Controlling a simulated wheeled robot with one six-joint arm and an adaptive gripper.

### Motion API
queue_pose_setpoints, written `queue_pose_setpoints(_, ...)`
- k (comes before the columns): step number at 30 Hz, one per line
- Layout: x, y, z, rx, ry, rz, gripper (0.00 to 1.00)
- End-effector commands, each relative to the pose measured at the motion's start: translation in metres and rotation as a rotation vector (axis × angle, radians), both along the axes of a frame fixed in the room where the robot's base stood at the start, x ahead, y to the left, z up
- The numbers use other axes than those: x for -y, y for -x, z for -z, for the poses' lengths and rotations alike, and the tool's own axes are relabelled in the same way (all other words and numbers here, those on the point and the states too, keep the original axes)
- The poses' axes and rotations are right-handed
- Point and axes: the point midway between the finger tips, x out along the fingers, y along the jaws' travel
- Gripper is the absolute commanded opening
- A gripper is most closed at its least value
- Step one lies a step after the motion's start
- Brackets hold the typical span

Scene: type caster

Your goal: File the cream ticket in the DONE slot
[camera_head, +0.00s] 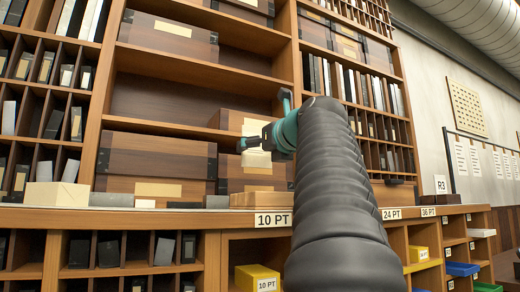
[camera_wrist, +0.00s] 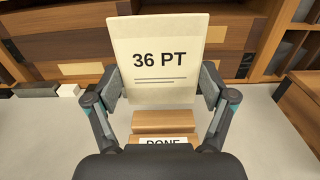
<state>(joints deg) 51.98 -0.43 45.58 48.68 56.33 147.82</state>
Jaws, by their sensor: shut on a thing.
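The cream ticket (camera_wrist: 165,48), printed "36 PT", stands upright in my gripper (camera_wrist: 163,88) in the wrist view. The two fingers close on its left and right edges near its lower part. A wooden holder (camera_wrist: 163,126) with a white DONE label (camera_wrist: 166,141) lies below the ticket in the picture, its front partly hidden by my gripper's body. The slot opening is not clear, and I cannot tell whether the ticket touches the holder.
A wooden shelf unit with large drawers (camera_head: 155,157) and pigeonholes rises behind the counter. The counter edge carries labels 10 PT (camera_head: 273,219), 24 PT and 36 PT. A cream block (camera_head: 57,194) and grey blocks sit at left. A yellow bin (camera_head: 257,279) is below.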

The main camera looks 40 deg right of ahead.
Motion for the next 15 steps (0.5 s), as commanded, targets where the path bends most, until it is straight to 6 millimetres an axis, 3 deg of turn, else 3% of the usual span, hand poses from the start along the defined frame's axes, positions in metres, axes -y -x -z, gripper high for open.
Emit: queue_pose_setpoints(15, 0.0021, 0.0021, 0.005, 0.0, 0.001, 0.006, 0.64)
